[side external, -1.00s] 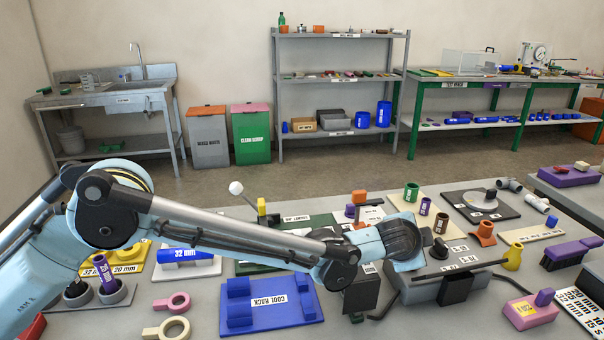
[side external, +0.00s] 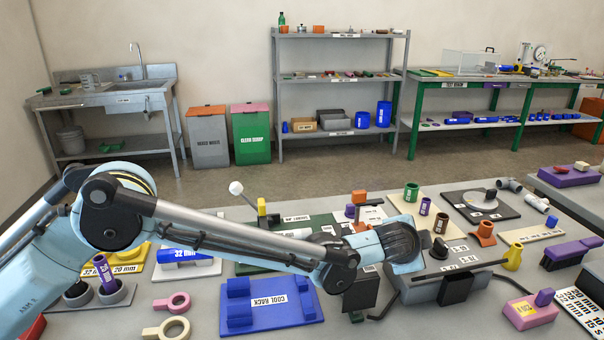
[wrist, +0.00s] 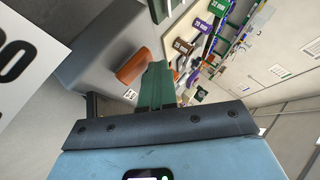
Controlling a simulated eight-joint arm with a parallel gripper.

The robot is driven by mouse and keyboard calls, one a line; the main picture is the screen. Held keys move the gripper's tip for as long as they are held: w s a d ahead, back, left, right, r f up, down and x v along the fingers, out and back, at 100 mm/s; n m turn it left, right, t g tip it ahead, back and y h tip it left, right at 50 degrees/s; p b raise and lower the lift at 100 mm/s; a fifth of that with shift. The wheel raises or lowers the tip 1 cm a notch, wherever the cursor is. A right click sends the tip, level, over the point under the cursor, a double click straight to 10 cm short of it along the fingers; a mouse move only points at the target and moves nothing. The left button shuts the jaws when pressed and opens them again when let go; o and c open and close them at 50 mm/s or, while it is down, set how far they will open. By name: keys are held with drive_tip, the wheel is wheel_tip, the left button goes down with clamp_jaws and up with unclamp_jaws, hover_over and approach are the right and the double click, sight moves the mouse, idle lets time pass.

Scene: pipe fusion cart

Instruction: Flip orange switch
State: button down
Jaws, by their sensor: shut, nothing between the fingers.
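An orange rounded piece, which looks like the orange switch (wrist: 133,67), sits on a grey surface in the wrist view, with a small white label below it. My gripper (wrist: 158,68) shows there as green fingers closed together with nothing between them. The fingertips are just right of the orange piece in the picture; I cannot tell whether they touch it. In the side view my wrist is over the left part of the grey control box (side external: 450,283). It hides the fingers, and I cannot make out the switch there.
Green, purple and brown pipe pieces (side external: 411,192) and an orange saddle (side external: 484,232) stand behind and right of the box. A blue cool rack (side external: 265,302) lies left of it. A yellow fitting (side external: 513,256) and a purple brush (side external: 565,251) are to the right.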

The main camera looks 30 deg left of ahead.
idle(0.4)
drive_tip(key=shift+s+d+r, duration=0.1)
drive_tip(key=shift+s+r, duration=0.05)
drive_tip(key=shift+r, duration=0.65)
drive_tip(key=shift+s+d+r, duration=0.1)
drive_tip(key=shift+r, duration=0.7)
drive_tip(key=shift+s+d+r, duration=0.15)
drive_tip(key=shift+r, duration=0.7)
drive_tip(key=shift+s+d+r, duration=0.1)
drive_tip(key=shift+r, duration=0.7)
